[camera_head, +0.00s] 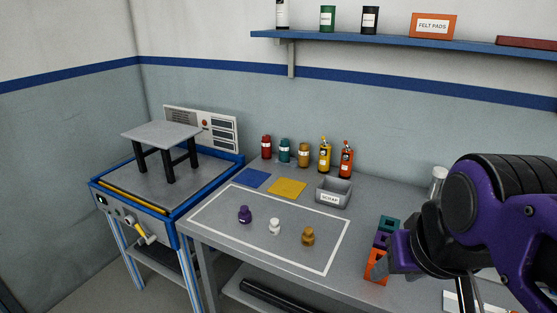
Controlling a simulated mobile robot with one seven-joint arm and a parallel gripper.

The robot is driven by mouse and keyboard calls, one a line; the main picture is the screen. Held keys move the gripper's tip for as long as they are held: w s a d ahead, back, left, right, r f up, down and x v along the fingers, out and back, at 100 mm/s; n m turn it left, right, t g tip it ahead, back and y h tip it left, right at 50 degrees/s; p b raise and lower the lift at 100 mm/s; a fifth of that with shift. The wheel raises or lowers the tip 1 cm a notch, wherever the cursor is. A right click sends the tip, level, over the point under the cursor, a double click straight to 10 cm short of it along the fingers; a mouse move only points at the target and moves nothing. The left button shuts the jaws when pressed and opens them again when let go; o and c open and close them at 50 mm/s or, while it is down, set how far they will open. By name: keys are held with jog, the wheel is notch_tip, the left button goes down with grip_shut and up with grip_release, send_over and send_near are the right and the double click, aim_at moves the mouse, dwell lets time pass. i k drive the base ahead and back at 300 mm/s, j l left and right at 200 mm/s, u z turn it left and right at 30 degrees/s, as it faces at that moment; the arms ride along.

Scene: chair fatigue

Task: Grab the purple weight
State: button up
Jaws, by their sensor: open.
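The purple weight (244,215) is a small knobbed piece standing upright on the grey workbench. It is at the left inside a white outlined rectangle (207,221). A white weight (275,227) and a brass-coloured weight (308,237) stand to its right in the same outline. My gripper (378,261) is at the right, at the end of my purple and black arm, well apart from the purple weight. It is open, and nothing shows in it. Its fingers are partly hidden by my wrist.
Teal, purple and orange blocks (388,224) stand close beside my gripper. A grey scrap bin (333,191), blue and yellow pads, and several bottles line the bench's back. A small stool (161,134) stands on the test machine at left. Bench space around the weights is clear.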

aim_at(245, 217)
jog(key=i+j, duration=0.15)
jog(key=j, duration=0.25)
jog(key=i+j, duration=0.1)
jog(key=j, duration=0.3)
jog(key=i+j+z, duration=0.1)
jog(key=j, duration=0.3)
jog(key=i+j, duration=0.15)
jog(key=j, duration=0.25)
